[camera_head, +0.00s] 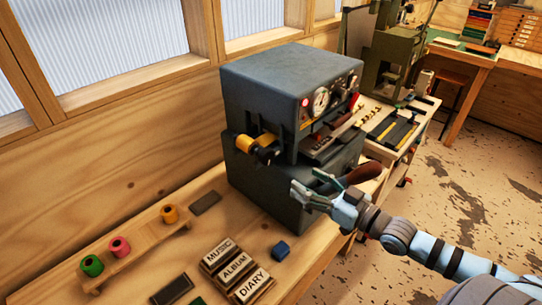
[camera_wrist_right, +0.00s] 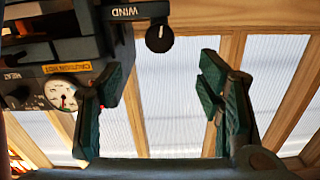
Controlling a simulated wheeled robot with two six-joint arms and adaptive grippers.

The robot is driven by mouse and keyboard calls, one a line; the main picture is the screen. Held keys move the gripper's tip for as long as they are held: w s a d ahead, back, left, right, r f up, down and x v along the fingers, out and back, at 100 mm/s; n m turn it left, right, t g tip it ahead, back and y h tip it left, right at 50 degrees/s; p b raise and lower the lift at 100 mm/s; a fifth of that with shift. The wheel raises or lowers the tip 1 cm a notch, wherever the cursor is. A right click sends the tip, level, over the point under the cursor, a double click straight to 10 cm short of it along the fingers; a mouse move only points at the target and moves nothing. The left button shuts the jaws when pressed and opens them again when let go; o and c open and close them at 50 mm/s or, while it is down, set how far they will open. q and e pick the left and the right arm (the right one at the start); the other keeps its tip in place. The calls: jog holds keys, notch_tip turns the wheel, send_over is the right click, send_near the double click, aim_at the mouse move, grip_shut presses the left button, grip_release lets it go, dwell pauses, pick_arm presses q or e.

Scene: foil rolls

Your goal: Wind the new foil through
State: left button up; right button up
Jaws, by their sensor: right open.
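The dark grey foil machine (camera_head: 290,85) stands on the wooden bench, with a gold foil roll (camera_head: 262,143) mounted on its left side. My right gripper (camera_head: 312,186) is open and empty in front of the machine's lower front. In the right wrist view, a dark round knob (camera_wrist_right: 159,39) beneath a "WIND" label (camera_wrist_right: 126,12) shows just above the gap between the open jaws (camera_wrist_right: 162,80), not gripped. I cannot tell how far it is from the jaws. The foil's path through the machine is not clear. My left gripper is not in view.
A wooden rack (camera_head: 135,248) holds green, pink and gold rolls at left. A brown handle (camera_head: 365,172) sticks out near my right gripper. A tool bench (camera_head: 425,115) stands behind.

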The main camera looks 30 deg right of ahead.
jog(key=n, duration=0.1)
jog(key=b, duration=0.7)
send_near(270, 158)
jog(key=w+f, duration=0.1)
jog(key=w, duration=0.1)
jog(key=x, duration=0.6)
jog(key=a+r+b+x, duration=0.1)
jog(key=x, duration=0.2)
jog(key=shift+r, duration=0.1)
jog(key=shift+d, duration=0.1)
jog(key=c, duration=1.2)
jog(key=shift+m, duration=0.5)
